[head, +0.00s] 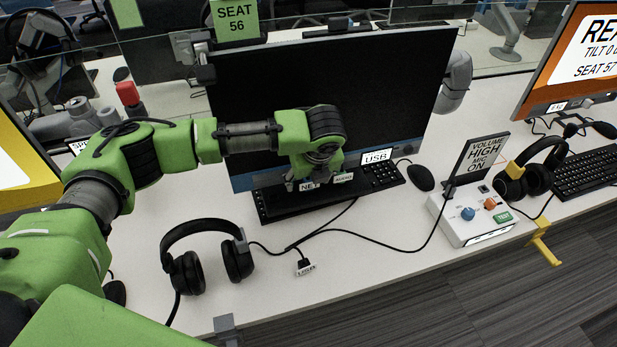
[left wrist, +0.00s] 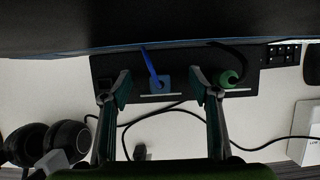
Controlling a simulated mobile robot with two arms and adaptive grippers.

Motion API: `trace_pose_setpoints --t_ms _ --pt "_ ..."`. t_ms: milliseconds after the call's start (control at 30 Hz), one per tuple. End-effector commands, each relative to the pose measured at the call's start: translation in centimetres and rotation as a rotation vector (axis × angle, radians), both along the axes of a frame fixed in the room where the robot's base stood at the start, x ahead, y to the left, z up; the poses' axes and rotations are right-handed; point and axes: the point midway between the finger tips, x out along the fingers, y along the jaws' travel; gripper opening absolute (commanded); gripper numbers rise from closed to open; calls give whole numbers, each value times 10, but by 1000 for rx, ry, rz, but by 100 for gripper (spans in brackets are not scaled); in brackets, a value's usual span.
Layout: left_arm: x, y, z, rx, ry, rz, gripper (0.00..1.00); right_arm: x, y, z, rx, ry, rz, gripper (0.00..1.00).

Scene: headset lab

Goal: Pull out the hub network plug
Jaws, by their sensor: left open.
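The network plug (left wrist: 163,84) is blue, with a blue cable rising from it, and sits at the dark hub panel (left wrist: 125,70) below the monitor. My left gripper (left wrist: 161,88) is open, one finger on each side of the plug, apart from it in the picture. How far above the panel the fingertips are, I cannot tell. A green round plug (left wrist: 229,78) with a dark cable is just right of the right finger. In the head view my left gripper (head: 322,165) hides the plug; a NET label (head: 310,186) shows below it. My right gripper is not in view.
The monitor (head: 330,90) stands close behind the gripper. A headset (head: 207,257) lies at the left front, near a loose cable plug (head: 305,268). A mouse (head: 420,177) and a control box (head: 470,215) are to the right. The front middle of the desk is mostly clear.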

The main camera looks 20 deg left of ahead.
Motion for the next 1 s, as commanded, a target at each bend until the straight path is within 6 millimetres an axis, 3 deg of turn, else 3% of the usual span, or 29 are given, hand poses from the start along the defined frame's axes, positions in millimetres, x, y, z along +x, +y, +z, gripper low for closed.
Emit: trace_pose_setpoints --t_ms 33,200,833,1000 --pt "0 0 0 0 0 0 53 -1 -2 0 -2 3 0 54" --pt "0 0 0 0 0 0 14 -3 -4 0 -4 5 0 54" --pt "0 0 3 0 0 1 14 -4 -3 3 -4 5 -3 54" --pt "0 0 10 0 0 1 14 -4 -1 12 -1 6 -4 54"
